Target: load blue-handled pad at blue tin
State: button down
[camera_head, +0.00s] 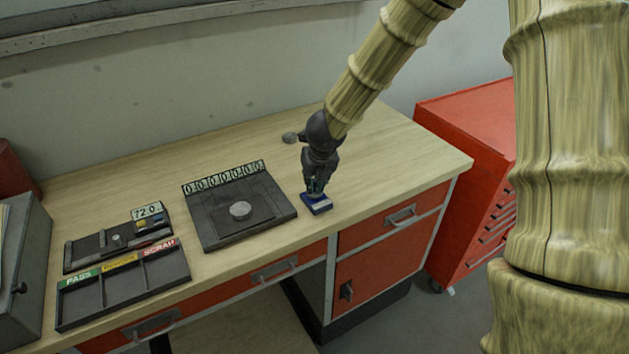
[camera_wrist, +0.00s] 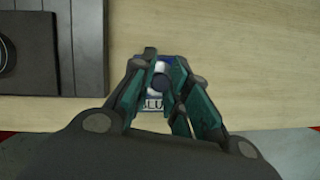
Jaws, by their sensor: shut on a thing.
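The blue tin (camera_head: 317,204) stands on the bench near its front edge, right of the dark plate. In the wrist view part of the tin (camera_wrist: 153,108) shows between my fingers, with a pale label whose letters are partly covered. My gripper (camera_head: 317,187) points down right over the tin. In the wrist view my gripper (camera_wrist: 158,85) has its teal fingers closed around a small dark round-topped piece, which looks like the pad's handle. The pad itself is mostly hidden by the fingers, and I cannot tell whether it touches the tin.
A dark plate with a round grey disc (camera_head: 240,210) and a row of digits lies left of the tin. Farther left are a sorting tray (camera_head: 125,285) with pass and scrap labels and a small device reading 72.0 (camera_head: 148,210). A red cabinet (camera_head: 465,165) stands right of the bench.

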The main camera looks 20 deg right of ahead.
aim_at(314, 180)
jog(key=shift+f+b, duration=0.35)
dwell(1.3)
jog(key=shift+r+p, duration=3.35)
jog(key=shift+r, duration=0.2)
